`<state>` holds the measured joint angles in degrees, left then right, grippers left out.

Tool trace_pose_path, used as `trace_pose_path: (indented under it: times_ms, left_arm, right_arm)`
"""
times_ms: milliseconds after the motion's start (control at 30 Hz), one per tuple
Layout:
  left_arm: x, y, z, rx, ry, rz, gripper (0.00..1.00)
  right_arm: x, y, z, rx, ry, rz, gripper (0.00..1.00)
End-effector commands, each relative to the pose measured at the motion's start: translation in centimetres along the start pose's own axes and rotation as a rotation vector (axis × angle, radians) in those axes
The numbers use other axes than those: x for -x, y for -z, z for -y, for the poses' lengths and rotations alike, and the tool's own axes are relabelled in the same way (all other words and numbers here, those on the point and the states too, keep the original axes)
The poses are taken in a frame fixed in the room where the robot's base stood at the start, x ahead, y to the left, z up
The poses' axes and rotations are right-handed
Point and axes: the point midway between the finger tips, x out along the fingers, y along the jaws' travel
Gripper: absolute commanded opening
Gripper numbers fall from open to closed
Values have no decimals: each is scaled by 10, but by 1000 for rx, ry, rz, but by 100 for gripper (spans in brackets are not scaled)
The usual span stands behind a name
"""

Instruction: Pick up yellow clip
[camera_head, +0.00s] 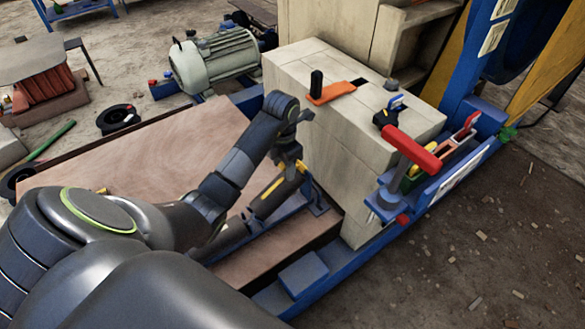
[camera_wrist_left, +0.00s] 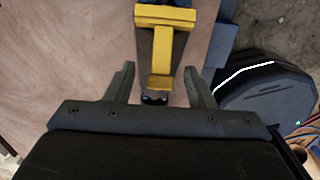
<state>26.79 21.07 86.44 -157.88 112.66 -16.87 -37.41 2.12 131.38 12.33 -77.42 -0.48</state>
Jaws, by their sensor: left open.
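The yellow clip (camera_wrist_left: 162,45) shows in the left wrist view as a broad plate with a narrower stem, lying over a dark grey bar on the brown board. In the head view, a yellow part (camera_head: 270,188) shows on the dark bar below my left wrist. My left gripper (camera_wrist_left: 160,84) is open and empty. Its two fingers are on either side of the lower end of the clip in the wrist view; I cannot tell the remaining height between them. In the head view my left gripper (camera_head: 287,165) points down and partly covers this spot. My right gripper is not in view.
A red-handled lever (camera_head: 412,150) and a blue frame (camera_head: 380,215) are further right. The brown board (camera_head: 130,160) is largely clear on the left.

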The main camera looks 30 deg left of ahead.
Motion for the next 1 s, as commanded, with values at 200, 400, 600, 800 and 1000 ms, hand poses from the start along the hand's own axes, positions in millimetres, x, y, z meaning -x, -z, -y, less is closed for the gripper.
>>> trace_pose_path:
  times_ms: [200,400,600,800,1000]
  left_arm:
    - [-1,0,0,0,0,0,49]
    - [-1,0,0,0,-1,1,27]
    - [-1,0,0,0,-1,1,1]
    - [0,0,0,0,-1,1,0]
    - [9,-1,-1,0,-2,4,0]
  right_arm:
    - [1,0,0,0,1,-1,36]
    - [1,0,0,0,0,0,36]
    - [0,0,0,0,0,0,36]
    - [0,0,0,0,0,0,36]
    - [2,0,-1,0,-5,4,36]
